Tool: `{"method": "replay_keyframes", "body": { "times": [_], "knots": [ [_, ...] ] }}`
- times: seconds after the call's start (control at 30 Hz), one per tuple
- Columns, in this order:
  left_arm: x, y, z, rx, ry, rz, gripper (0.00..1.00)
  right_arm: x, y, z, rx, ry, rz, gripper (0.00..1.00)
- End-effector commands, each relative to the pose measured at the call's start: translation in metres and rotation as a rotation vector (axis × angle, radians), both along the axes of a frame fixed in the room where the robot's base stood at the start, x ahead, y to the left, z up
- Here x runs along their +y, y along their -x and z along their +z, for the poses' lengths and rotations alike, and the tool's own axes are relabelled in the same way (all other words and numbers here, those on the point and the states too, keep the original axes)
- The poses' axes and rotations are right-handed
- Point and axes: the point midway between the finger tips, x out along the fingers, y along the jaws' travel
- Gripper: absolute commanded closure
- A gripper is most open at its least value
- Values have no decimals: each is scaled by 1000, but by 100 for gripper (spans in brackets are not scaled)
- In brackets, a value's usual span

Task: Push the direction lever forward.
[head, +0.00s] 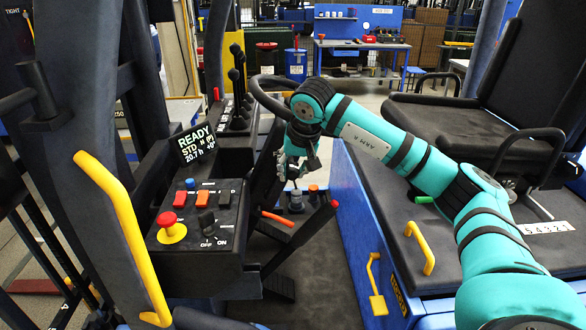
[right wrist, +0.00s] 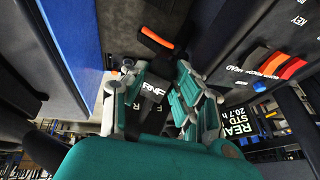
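My right gripper (head: 291,172) reaches down from the right, over a small dark console beside the seat. Under it stands a short grey knob (head: 295,201), which looks like the direction lever; the gripper partly covers this area. I cannot tell whether a finger touches the lever. The display (head: 197,144) reads READY, STD and N. My left gripper is not in view.
An orange-marked handle (head: 278,218) and a red-tipped lever (head: 318,226) stand near the gripper. Several black levers (head: 238,80) rise behind. The seat (head: 455,130) is at right.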

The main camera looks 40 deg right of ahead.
Motion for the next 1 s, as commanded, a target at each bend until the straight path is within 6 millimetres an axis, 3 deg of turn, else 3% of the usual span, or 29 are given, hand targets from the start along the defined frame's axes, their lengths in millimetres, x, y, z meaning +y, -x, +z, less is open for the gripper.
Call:
{"method": "replay_keyframes", "body": {
  "times": [0.1, 0.4, 0.7, 1.0],
  "knots": [
    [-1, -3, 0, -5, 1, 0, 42, 0, 0, 0, 0, 0, 0, 100],
    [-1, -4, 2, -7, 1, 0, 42, 1, -1, 2, 1, -2, -5, 100],
    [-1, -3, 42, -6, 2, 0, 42, 30, -27, 24, 92, -58, -244, 100],
    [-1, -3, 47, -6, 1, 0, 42, 37, -37, 23, 123, -77, -339, 100]
  ]
}}
